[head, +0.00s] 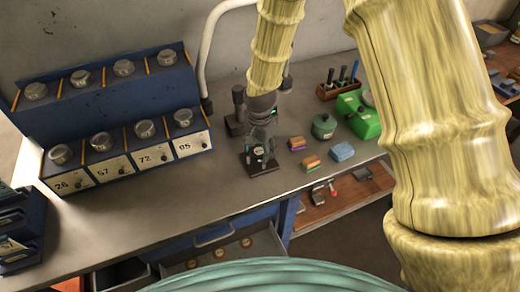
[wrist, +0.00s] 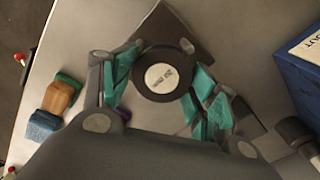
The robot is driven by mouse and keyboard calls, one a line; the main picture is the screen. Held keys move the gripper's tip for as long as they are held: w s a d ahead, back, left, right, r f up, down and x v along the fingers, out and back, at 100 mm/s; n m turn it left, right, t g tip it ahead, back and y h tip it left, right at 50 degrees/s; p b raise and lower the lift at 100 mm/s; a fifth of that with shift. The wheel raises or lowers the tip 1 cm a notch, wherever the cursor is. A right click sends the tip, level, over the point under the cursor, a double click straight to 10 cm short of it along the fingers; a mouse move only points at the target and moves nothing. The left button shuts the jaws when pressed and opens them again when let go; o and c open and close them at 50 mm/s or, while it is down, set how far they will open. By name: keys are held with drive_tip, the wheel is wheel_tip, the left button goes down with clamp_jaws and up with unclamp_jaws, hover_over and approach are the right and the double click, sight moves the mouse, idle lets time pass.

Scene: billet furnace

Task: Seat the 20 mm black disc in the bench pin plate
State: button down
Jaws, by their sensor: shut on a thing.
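The black disc (wrist: 148,94) has a round white label with small print on its face. My gripper (wrist: 161,82) is shut on it, its teal finger pads at the left and right of the rim. In the head view my gripper (head: 259,154) points down at the bench. The dark pin plate (head: 264,169) lies below it on the bench. The plate also shows in the wrist view (wrist: 190,35), sticking out past the disc.
A blue rack (head: 110,100) with several round metal weights stands at the left. A green pot (head: 324,126), a green scale (head: 357,115), brushes (head: 302,144) and a blue block (head: 341,151) are to the right. A drawer (head: 225,255) stands open below. The bench front left of the plate is clear.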

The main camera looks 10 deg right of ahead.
drive_tip(key=shift+s+d+f+p, duration=0.15)
drive_tip(key=shift+s+f+p, duration=0.15)
drive_tip(key=shift+p, duration=0.35)
drive_tip(key=shift+w+d+r, duration=0.15)
drive_tip(key=shift+w, duration=0.1)
idle(0.9)
